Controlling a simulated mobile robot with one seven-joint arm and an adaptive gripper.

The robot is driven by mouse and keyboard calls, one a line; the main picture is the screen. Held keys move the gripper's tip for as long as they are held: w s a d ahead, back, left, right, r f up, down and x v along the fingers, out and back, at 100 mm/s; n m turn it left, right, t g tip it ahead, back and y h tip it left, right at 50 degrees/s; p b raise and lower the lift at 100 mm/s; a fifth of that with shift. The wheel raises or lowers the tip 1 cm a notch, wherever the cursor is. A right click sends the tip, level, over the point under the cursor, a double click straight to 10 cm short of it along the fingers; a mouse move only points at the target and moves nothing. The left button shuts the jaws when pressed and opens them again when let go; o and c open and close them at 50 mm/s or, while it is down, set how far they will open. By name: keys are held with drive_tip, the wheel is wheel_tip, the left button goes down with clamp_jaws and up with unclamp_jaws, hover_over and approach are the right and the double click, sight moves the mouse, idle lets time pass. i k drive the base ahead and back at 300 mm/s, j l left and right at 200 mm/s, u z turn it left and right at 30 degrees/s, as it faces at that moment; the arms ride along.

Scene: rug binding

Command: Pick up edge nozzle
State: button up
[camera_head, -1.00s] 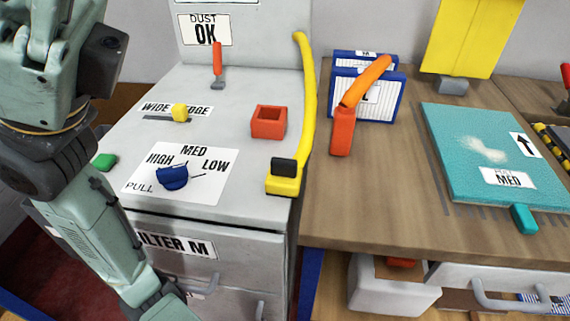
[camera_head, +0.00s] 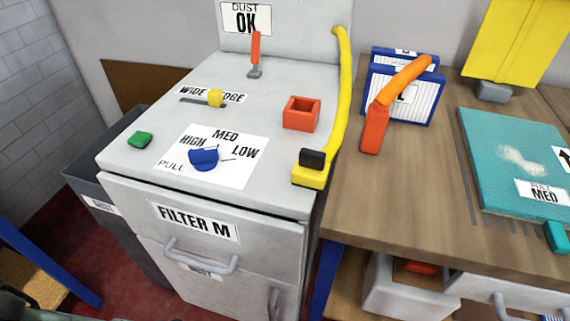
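No part is labelled as the edge nozzle, so I cannot tell for sure which one it is. A yellow hose (camera_head: 344,95) runs down the right edge of the grey cabinet top and ends in a yellow block (camera_head: 312,177) with a black piece on it. An orange tube with a red end piece (camera_head: 375,128) leans on the blue-framed filters on the wooden bench. A red open square holder (camera_head: 302,115) sits on the cabinet top and looks empty. My gripper is out of view.
The grey cabinet (camera_head: 150,215) has a FILTER M drawer with a handle (camera_head: 200,258). A blue knob (camera_head: 203,158), green button (camera_head: 140,139) and red lever (camera_head: 255,55) stand on its top. A teal mat (camera_head: 510,150) lies on the wooden bench (camera_head: 410,190).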

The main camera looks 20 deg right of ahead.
sight(311, 170)
drive_tip(key=l+u, duration=0.15)
drive_tip(key=l, duration=0.25)
drive_tip(key=k+l+u, duration=0.15)
drive_tip(key=l, duration=0.25)
drive_tip(key=l+u, duration=0.1)
drive_tip(key=l, duration=0.3)
drive_tip(key=k+l, duration=0.1)
drive_tip(key=l, duration=0.35)
drive_tip(key=k+l, duration=0.15)
drive_tip(key=l, duration=0.3)
drive_tip(key=i+u, duration=0.05)
